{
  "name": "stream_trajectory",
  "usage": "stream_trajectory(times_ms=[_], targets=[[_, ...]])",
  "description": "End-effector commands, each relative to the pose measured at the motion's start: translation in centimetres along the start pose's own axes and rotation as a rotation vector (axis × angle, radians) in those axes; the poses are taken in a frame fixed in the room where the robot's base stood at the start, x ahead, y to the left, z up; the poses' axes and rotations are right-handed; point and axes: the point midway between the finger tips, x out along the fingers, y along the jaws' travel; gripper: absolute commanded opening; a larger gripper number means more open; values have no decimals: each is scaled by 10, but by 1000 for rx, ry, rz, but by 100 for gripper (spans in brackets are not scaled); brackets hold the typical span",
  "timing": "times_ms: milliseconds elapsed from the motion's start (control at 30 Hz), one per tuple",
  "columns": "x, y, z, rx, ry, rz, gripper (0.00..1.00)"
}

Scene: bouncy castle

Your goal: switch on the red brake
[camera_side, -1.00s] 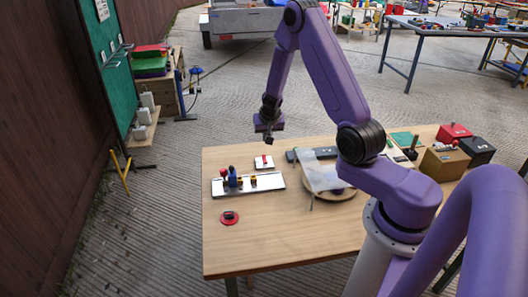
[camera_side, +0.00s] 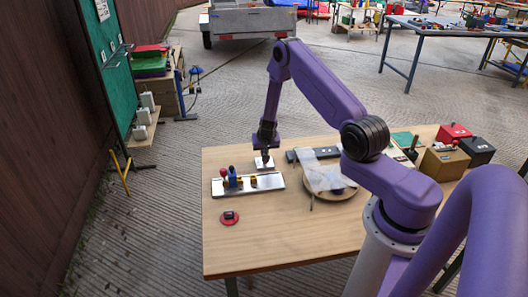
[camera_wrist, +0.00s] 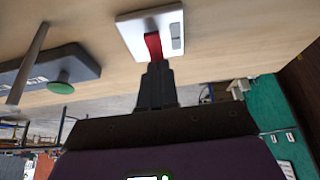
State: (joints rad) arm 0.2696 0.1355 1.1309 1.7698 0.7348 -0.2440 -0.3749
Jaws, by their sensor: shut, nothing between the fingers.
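The red brake is a red lever (camera_wrist: 153,46) standing on a white plate (camera_wrist: 128,32) that has a grey slot mark beside it. In the side view the white plate (camera_side: 270,166) lies on the table, and my gripper hides the lever. My gripper (camera_side: 265,160) points down over the plate. In the wrist view my gripper (camera_wrist: 156,68) is shut and empty, its fingertips right at the end of the red lever. I cannot tell whether they touch.
A metal strip (camera_side: 270,181) with red, blue and yellow fittings lies in front of the plate. A dark bar (camera_side: 292,156) and a round board (camera_side: 329,194) with a translucent sheet stand to the right. The table front (camera_side: 275,240) is clear.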

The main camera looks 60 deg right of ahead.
Motion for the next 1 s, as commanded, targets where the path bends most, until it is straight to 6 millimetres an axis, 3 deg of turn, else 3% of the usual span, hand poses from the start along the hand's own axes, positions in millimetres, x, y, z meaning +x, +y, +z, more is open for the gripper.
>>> stream_trajectory(times_ms=[1000], targets=[[6, 0, 0, -1, -1, 1, 0]])
